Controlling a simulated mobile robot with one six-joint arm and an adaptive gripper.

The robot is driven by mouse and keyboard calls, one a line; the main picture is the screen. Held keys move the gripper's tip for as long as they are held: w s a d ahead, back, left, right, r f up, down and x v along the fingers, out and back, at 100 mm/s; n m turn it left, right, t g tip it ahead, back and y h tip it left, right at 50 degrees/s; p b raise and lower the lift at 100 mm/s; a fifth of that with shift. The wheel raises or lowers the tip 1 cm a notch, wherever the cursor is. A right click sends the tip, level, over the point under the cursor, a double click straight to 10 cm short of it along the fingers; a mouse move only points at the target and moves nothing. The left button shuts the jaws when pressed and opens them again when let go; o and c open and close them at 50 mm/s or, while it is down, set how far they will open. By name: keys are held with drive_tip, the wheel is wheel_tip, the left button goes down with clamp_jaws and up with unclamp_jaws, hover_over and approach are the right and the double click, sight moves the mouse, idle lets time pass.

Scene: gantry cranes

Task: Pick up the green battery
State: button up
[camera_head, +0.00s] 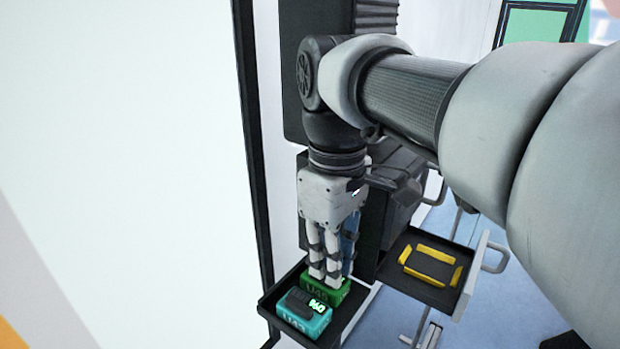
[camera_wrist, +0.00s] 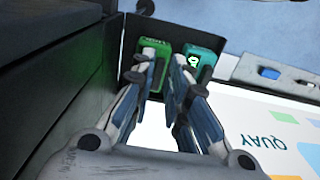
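The green battery (camera_head: 340,292) lies in a black tray (camera_head: 353,311), directly below my gripper (camera_head: 333,278). A teal battery (camera_head: 303,318) sits beside it, nearer the tray's front. In the wrist view my gripper (camera_wrist: 164,62) has its two fingers apart. One finger overlaps the green battery (camera_wrist: 160,77), and the other is by the gap between it and the teal battery (camera_wrist: 202,58). The fingertips are at or just above the green battery's top; contact is unclear. The fingers hide part of the green battery.
A second black tray (camera_head: 405,283) with yellow corner markers (camera_head: 430,262) around a dark slot is at the right. A dark cabinet (camera_head: 385,215) stands behind the trays. A white wall panel (camera_head: 120,150) fills the left.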

sight(318, 287)
drive_tip(key=shift+f, duration=1.35)
drive_tip(key=shift+c, duration=0.4)
clamp_jaws()
